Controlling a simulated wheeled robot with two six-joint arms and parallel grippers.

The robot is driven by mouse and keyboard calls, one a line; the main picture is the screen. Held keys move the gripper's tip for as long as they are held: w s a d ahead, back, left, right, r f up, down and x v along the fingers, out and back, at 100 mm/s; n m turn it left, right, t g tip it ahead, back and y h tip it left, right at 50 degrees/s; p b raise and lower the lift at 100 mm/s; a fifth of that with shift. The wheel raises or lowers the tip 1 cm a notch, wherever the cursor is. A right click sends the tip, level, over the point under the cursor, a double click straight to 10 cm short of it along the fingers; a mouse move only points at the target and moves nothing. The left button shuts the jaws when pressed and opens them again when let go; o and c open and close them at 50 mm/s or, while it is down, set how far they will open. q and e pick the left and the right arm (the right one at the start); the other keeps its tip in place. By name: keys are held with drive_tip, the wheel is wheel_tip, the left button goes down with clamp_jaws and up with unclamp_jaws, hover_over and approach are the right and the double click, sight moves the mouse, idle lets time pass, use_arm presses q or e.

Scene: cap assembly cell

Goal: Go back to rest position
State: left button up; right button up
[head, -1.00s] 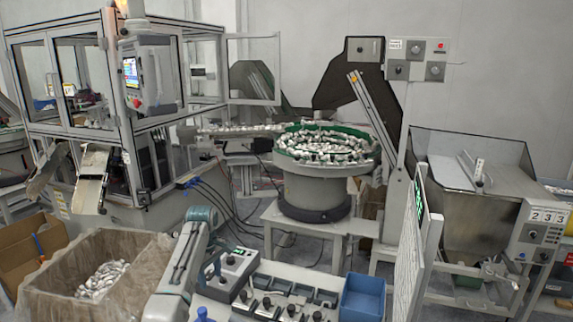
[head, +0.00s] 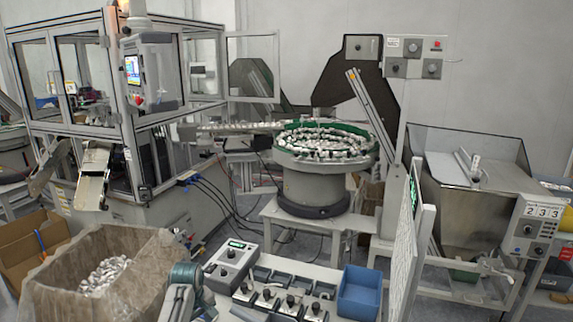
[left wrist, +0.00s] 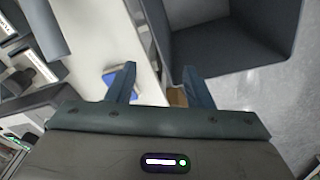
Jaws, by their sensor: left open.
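My left gripper (left wrist: 158,88) shows in the left wrist view with its two fingers spread apart and nothing between them. Beyond the fingertips are a pale surface and a dark grey open bin (left wrist: 225,50). In the head view a teal and grey link of my arm rises at the bottom edge, beside the small test box (head: 232,258); the gripper itself is not visible there. My right gripper is in neither view.
A tray of dark compartments (head: 262,312) and a blue bin (head: 360,296) stand at the front. A lined carton of parts (head: 60,285) is at the left. The bowl feeder (head: 312,185) stands behind. A white mesh panel (head: 406,265) rises on the right.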

use_arm(q)
drive_tip(key=s+a+f+m+t, duration=0.15)
drive_tip(key=s+f, duration=0.25)
drive_tip(key=s, duration=0.7)
drive_tip(key=s+a+f+m, duration=0.1)
drive_tip(key=s+f+m, duration=0.2)
drive_tip(key=s, duration=0.8)
drive_tip(key=s+r+m+t, duration=0.1)
drive_tip(key=s+r+m, duration=0.25)
drive_tip(key=s, duration=0.65)
drive_tip(key=s+r+m, duration=0.2)
drive_tip(key=s+r, duration=0.2)
drive_tip(key=s, duration=0.6)
wheel_tip(320, 180, down, 34)
drive_tip(key=s+a+g+b, duration=0.1)
drive_tip(key=a+b, duration=0.1)
drive_tip(key=s+a+f+g+b, duration=0.1)
drive_tip(key=s+f+b, duration=0.1)
drive_tip(key=s+f, duration=1.6)
drive_tip(key=shift+a+f+y, duration=0.25)
drive_tip(key=shift+f+y, duration=0.05)
drive_tip(key=shift+f, duration=0.45)
